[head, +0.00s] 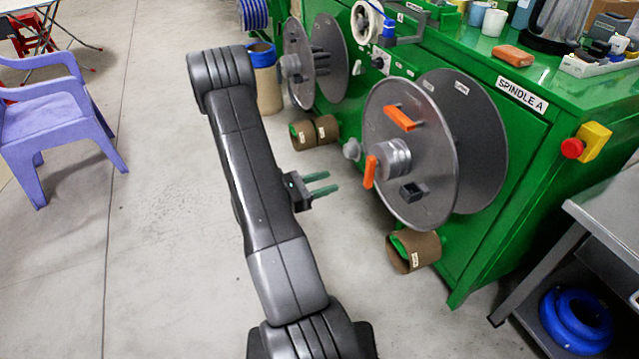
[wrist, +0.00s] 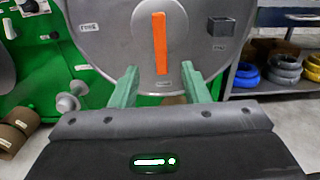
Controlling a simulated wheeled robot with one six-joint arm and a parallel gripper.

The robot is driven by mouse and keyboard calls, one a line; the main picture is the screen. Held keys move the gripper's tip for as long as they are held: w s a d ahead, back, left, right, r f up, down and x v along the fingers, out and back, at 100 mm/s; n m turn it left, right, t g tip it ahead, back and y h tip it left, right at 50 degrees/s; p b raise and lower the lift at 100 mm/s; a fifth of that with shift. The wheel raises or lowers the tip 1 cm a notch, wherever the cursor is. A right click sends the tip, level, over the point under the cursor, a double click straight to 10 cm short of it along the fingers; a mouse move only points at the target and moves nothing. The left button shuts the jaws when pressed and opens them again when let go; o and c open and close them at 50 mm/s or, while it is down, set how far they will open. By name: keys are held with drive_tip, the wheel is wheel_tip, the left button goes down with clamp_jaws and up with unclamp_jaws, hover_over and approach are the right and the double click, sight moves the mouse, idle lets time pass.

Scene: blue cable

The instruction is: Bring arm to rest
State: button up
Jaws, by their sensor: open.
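My arm stands over the floor in the head view, in front of the green machine. My gripper (head: 325,183) has green fingers that point right, toward the grey reel disc (head: 425,175) of spindle A, and nothing is between them. In the wrist view the fingers of my gripper (wrist: 162,85) are apart and empty. Beyond them is the reel disc (wrist: 115,50) with an upright orange handle (wrist: 160,45) and a small dark block (wrist: 221,27). The gap between fingertips and disc is hard to judge.
The green machine (head: 500,185) fills the right side, with a second reel (head: 297,62) farther back. A metal table (head: 615,195) stands at the right, with blue coils (head: 577,318) below. A purple chair (head: 50,120) is at the left. The floor (head: 160,230) left of my arm is clear.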

sight(367, 170)
drive_tip(key=shift+s+a, duration=0.25)
drive_tip(key=shift+a, duration=0.3)
drive_tip(key=b+x, duration=0.1)
drive_tip(key=x, duration=1.3)
drive_tip(key=shift+a, duration=0.15)
idle(0.3)
